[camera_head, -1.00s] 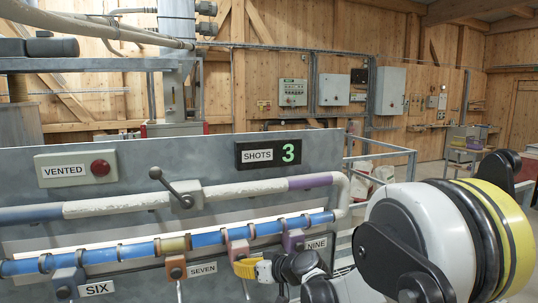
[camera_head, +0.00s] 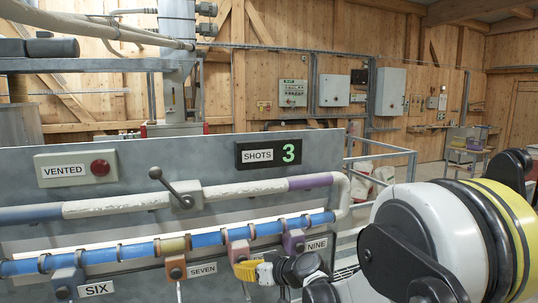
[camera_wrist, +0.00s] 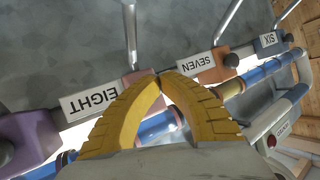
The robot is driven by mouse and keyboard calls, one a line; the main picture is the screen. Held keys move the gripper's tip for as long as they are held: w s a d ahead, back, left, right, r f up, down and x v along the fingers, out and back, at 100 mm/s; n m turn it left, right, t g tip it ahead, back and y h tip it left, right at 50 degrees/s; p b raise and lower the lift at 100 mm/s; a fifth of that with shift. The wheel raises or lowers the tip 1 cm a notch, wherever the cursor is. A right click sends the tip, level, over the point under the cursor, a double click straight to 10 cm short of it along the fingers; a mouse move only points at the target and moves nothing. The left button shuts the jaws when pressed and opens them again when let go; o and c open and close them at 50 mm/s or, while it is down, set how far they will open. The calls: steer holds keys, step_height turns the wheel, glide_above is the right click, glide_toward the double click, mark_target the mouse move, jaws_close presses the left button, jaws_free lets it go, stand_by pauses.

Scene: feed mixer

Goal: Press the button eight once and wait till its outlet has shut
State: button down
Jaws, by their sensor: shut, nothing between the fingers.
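The pink box of station eight (camera_wrist: 141,84) is on the grey panel in the wrist view, beside the white EIGHT label (camera_wrist: 90,100). Its button is hidden behind my fingertips. My gripper (camera_wrist: 160,78) has its yellow fingers shut and empty, with the tips in front of the pink box; I cannot tell whether they touch the button. The pink box also shows in the head view (camera_head: 237,249), just above my gripper (camera_head: 243,271). In the wrist view a grey outlet pipe (camera_wrist: 131,35) runs from the pink box; its open or shut state cannot be made out.
The orange SEVEN box (camera_wrist: 212,66) and purple NINE box (camera_wrist: 30,138) flank the pink one. A blue pipe (camera_head: 205,241) runs above the boxes. The SHOTS display (camera_head: 289,151) reads 3. The red VENTED lamp (camera_head: 100,168) and a lever (camera_head: 172,184) are higher up.

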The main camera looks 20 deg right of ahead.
steer(key=shift+s, duration=2.75)
steer(key=shift+s, duration=0.1)
steer(key=s+d+m+g+h, duration=0.1)
steer(key=s+m+g+h, duration=0.2)
steer(key=s, duration=2.3)
steer(key=g+h, duration=0.1)
steer(key=h, duration=0.2)
steer(key=shift+s+m+g+h+b, duration=0.3)
steer(key=shift+s+m+b, duration=0.05)
steer(key=shift+m, duration=0.05)
